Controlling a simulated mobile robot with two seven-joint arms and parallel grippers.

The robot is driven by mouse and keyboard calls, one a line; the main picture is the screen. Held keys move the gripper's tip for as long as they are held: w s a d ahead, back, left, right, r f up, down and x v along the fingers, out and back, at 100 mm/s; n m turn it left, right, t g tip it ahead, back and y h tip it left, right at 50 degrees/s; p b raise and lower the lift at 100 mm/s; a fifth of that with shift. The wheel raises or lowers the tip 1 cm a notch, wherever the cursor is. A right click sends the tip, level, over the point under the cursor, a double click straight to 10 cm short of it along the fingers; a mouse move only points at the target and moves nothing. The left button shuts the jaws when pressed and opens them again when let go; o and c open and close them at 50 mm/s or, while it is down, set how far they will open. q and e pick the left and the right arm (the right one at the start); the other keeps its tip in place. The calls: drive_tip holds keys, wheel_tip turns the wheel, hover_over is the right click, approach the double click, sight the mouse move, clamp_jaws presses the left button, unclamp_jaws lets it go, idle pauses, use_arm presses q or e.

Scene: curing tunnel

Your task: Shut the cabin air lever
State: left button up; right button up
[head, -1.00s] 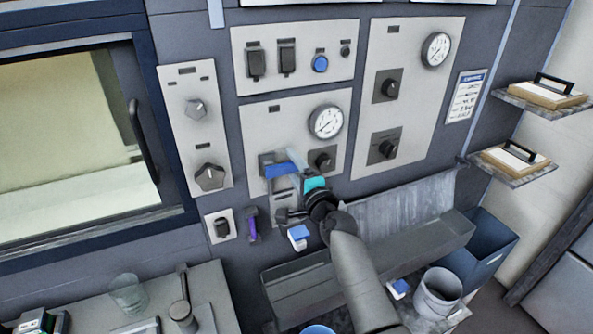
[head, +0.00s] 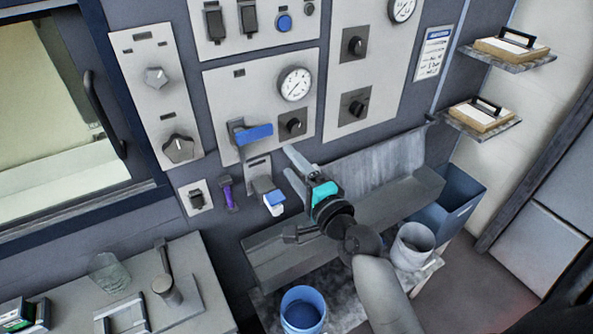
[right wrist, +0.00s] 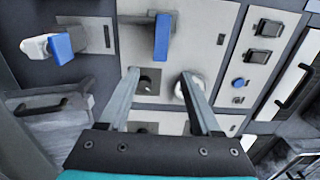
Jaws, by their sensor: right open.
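A lever with a blue handle (head: 252,133) is on the grey panel below the round gauge; its handle lies sideways, pointing right in the head view. It also shows at the top of the right wrist view (right wrist: 162,37). A second blue-handled lever with a white end (head: 270,197) is lower, on a small plate, and shows at upper left in the wrist view (right wrist: 62,47). I cannot read which one is labelled cabin air. My right gripper (head: 287,161) is open and empty, apart from both levers, lower right of the upper one. My left gripper is not in view.
A black knob (head: 291,123) and a gauge (head: 295,84) sit close to the upper lever. A purple handle (head: 228,194) hangs left of the lower lever. A grey trough (head: 292,257) runs below the panels, with a blue bucket (head: 303,312) below it.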

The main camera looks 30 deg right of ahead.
drive_tip(key=shift+s, duration=0.75)
drive_tip(key=s+a+f+n+g+b, duration=0.2)
drive_tip(key=s+f+n+g+b, duration=0.1)
drive_tip(key=f, duration=1)
drive_tip(key=s+a+f+n+g+b, duration=0.1)
drive_tip(key=s+f+n+g+b, duration=0.15)
drive_tip(key=f, duration=1.05)
drive_tip(key=s+a+f+n+g+b, duration=0.2)
drive_tip(key=s+f+n+g+b, duration=0.15)
drive_tip(key=f, duration=0.95)
drive_tip(key=s+d+f+n+g+b, duration=0.1)
drive_tip(key=s+f+n+g+b, duration=0.7)
drive_tip(key=s+f, duration=1.9)
drive_tip(key=s+n, duration=0.3)
drive_tip(key=s, duration=0.1)
drive_tip(key=shift+s+f+h, duration=0.25)
drive_tip(key=shift+f+h, duration=0.05)
